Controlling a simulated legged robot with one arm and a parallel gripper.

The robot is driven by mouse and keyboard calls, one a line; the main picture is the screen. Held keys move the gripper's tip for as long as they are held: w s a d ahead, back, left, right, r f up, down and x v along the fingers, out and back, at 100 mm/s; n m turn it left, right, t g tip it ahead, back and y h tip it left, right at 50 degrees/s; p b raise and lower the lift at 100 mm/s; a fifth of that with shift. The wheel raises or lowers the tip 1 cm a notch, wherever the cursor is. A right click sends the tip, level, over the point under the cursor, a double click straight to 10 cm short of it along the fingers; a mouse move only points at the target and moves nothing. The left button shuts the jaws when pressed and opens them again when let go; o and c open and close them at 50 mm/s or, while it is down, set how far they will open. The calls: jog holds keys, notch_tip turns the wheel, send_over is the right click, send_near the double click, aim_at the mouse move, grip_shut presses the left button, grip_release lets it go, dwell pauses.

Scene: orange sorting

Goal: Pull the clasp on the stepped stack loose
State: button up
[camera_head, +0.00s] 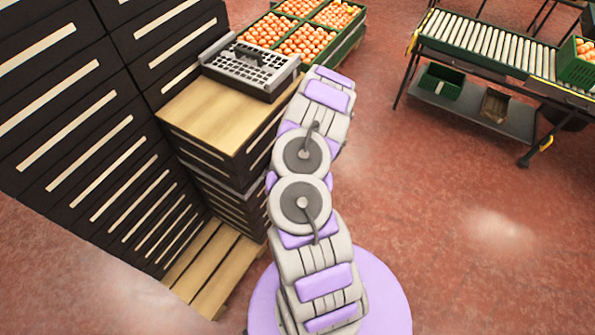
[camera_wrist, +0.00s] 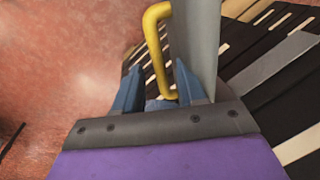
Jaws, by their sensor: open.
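The stepped stack of black crates (camera_head: 75,110) stands at the left in the head view. Its lower step is topped by a light wooden board (camera_head: 222,108). In the wrist view, my gripper (camera_wrist: 158,82) has its two blue fingers spread apart. A yellow bent bar (camera_wrist: 152,45), which looks like the clasp's handle, shows between the fingers, with its lower end near their bases. I cannot tell if they touch. A grey strap or post (camera_wrist: 197,35) runs beside it, partly behind the right finger. In the head view my arm hides the gripper and the clasp.
A grey slotted tray (camera_head: 250,72) sits on the board's far end. Green crates of oranges (camera_head: 303,42) stand behind it. A roller conveyor (camera_head: 487,45) with a green crate stands at the upper right. The red floor (camera_head: 460,235) on the right is clear. A pallet (camera_head: 215,265) lies under the stack.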

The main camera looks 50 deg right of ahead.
jog(key=s+d+r+p, duration=0.1)
jog(key=d+r+p, duration=0.2)
jog(key=r, duration=1.4)
jog(key=shift+p, duration=0.4)
jog(key=w+a+r+n, duration=0.2)
jog(key=w+a+r, duration=0.3)
jog(key=a+r, duration=0.7)
jog(key=s+a+r+n+g, duration=0.1)
jog(key=a+r, duration=0.3)
jog(key=a, duration=0.3)
jog(key=s+a+r+n, duration=0.1)
jog(key=s+a+r, duration=0.1)
jog(key=a+r, duration=0.35)
jog(key=s+a+r+h, duration=0.1)
jog(key=s+a+r, duration=0.2)
jog(key=s+a, duration=0.4)
jog(key=s+a+r+g, duration=0.1)
jog(key=s+a+r, duration=0.2)
jog(key=s+a, duration=0.4)
jog(key=s, duration=0.8)
jog(key=shift+s+g+h, duration=0.2)
jog(key=shift+g+h, duration=0.1)
jog(key=shift+h, duration=0.1)
